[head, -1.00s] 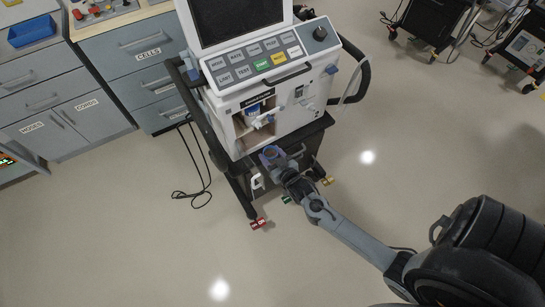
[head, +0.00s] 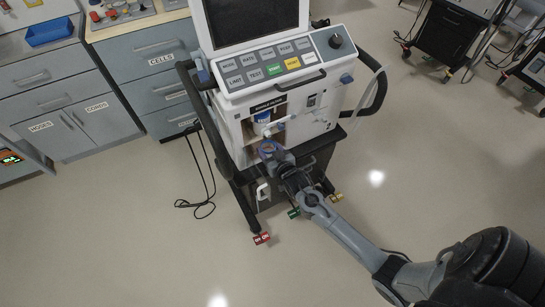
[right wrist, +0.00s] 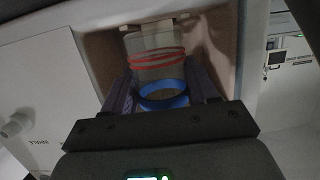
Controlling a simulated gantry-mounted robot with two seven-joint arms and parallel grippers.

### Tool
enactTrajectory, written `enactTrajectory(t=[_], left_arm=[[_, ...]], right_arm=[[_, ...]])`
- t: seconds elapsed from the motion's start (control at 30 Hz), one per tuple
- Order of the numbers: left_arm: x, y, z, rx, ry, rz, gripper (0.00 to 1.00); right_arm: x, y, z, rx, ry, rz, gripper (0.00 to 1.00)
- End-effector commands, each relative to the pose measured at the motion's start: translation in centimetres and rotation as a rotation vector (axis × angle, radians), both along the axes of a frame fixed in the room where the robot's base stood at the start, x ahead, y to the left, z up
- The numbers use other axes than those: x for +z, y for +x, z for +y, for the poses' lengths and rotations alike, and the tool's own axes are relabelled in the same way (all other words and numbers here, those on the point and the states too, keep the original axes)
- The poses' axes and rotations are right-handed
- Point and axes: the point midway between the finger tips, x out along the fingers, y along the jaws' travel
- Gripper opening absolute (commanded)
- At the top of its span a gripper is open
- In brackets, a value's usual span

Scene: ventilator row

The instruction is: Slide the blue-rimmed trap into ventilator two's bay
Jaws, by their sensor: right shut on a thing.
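The blue-rimmed trap (right wrist: 158,72) is a clear cup with red rings and a blue rim, seen in the right wrist view. My right gripper (right wrist: 163,92) is shut on it near the blue rim, a finger on either side. The trap's far end is at or inside the open bay (right wrist: 101,50), which has brownish walls; how deep it sits I cannot tell. My left gripper is not in view.
A blue and white part (head: 263,117) shows in the upper bay. A white panel (right wrist: 40,95) with a knob stands left of the opening in the wrist view. The ventilator's dark cart (head: 237,190) has a cable beside it.

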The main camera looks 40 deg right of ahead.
Motion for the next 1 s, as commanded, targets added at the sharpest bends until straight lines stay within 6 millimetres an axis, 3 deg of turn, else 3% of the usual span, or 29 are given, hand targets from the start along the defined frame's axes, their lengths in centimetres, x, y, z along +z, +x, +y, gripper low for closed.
enactTrajectory(t=[0.7,1.0], left_arm=[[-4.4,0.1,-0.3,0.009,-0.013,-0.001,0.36],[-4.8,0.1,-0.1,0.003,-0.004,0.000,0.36]], right_arm=[[-0.3,5.3,-1.4,0.000,-0.001,-0.001,0.27],[-0.7,6.0,-1.6,-0.001,0.000,0.000,0.27]])
